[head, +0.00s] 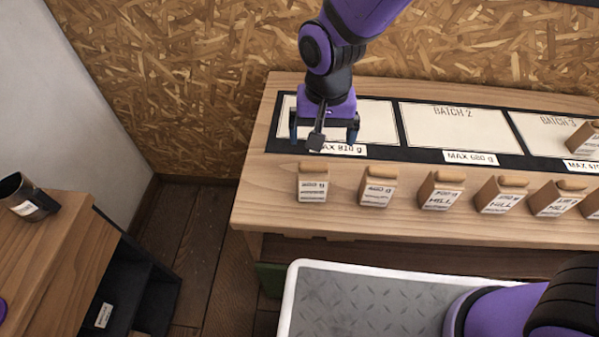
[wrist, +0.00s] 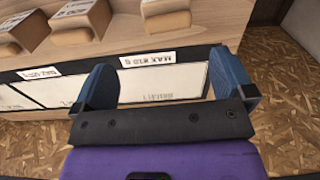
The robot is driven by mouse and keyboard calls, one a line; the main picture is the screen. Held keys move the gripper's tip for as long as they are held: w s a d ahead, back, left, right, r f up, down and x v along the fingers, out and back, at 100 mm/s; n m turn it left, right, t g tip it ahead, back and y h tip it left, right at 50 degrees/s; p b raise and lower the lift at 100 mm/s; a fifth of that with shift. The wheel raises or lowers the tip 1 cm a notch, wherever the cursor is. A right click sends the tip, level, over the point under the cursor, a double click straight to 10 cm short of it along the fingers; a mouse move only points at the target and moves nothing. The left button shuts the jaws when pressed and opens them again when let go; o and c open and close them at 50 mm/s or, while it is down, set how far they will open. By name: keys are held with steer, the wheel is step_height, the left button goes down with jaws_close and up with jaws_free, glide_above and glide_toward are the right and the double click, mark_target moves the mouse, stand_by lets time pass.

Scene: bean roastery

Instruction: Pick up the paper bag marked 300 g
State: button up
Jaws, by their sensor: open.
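Several small paper bags stand in a row along the front of the wooden bench. The leftmost bag (head: 312,182) has a label that seems to read 300 g, though the print is small. It also shows at the top of the wrist view (wrist: 166,26), beyond the fingertips. The bag beside it (head: 377,187) seems marked 460 g, and the third bag (head: 440,190) has a blurred weight. My gripper (head: 324,132) is open and empty above the left batch panel, behind the leftmost bag and apart from it. Its two blue fingers also show in the wrist view (wrist: 163,68).
The bench (head: 270,190) carries white batch panels, including the BATCH 2 panel (head: 455,130). One more bag (head: 585,138) stands on the BATCH 3 panel. A side table (head: 50,245) at left holds a dark cup (head: 25,198). Open floor lies between them.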

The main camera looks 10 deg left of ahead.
mark_target(314, 164)
steer(key=shift+s+a+f, duration=0.15)
steer(key=shift+a+f, duration=0.7)
steer(key=shift+a, duration=0.05)
step_height(314, 164, down, 5)
steer(key=shift+f, duration=0.1)
steer(key=shift+w+d+f, duration=0.1)
steer(key=shift+d+f, duration=0.05)
steer(key=shift+f, duration=1.2)
steer(key=shift+w+d+f, duration=0.1)
steer(key=shift+d+f, duration=0.05)
steer(key=shift+f, duration=1.15)
steer(key=shift+c, duration=0.2)
steer(key=c, duration=1.1)
